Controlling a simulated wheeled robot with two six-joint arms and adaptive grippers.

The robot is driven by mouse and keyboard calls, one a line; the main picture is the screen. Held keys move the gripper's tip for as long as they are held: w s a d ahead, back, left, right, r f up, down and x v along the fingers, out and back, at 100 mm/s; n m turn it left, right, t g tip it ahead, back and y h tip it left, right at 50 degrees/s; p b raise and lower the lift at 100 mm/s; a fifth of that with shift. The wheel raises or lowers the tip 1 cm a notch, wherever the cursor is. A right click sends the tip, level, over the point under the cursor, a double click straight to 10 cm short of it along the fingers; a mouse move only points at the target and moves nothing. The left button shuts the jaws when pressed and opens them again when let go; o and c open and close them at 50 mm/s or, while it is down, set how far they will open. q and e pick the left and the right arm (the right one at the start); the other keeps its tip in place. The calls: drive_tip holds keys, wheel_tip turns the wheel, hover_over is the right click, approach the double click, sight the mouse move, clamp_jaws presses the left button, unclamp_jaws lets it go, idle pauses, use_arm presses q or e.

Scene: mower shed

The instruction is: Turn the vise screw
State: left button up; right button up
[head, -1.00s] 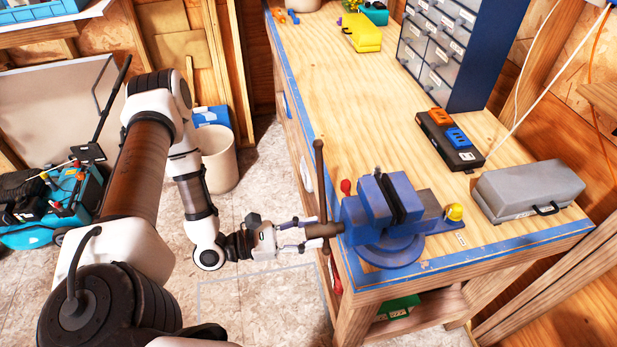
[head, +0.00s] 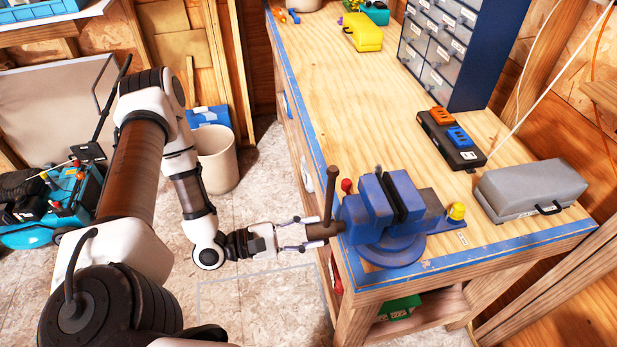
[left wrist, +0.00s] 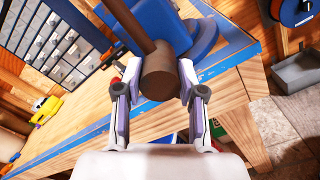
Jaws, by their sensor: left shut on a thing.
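The blue vise (head: 385,210) is mounted at the front left corner of the workbench. Its brown screw (head: 322,231) sticks out to the left past the bench edge, with a bar handle (head: 330,190) pointing up from it. My left gripper (head: 310,233) is shut on the screw's end. In the left wrist view the fingers (left wrist: 158,88) sit on both sides of the round brown screw head (left wrist: 159,79), and the handle bar slants up to the left. The blue vise body (left wrist: 158,22) is behind it. My right gripper is not in view.
On the workbench (head: 370,120) are a grey case (head: 530,190), a black box with orange and blue parts (head: 450,138) and a drawer cabinet (head: 440,45). A bin (head: 217,160) and teal mower (head: 60,205) stand on the floor to the left.

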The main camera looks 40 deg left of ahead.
use_arm(q)
drive_tip(key=m, duration=0.4)
drive_tip(key=shift+m, duration=0.3)
drive_tip(key=m, duration=0.3)
drive_tip(key=shift+m+b, duration=0.35)
drive_tip(key=shift+m, duration=0.05)
drive_tip(key=m, duration=0.8)
drive_tip(key=shift+w, duration=0.1)
drive_tip(key=m, duration=0.4)
drive_tip(key=shift+f+m+b, duration=0.1)
drive_tip(key=shift+m+b, duration=0.2)
drive_tip(key=shift+b, duration=0.05)
drive_tip(key=m, duration=0.3)
drive_tip(key=shift+m, duration=0.3)
drive_tip(key=m, duration=0.4)
drive_tip(key=shift+m, duration=2.4)
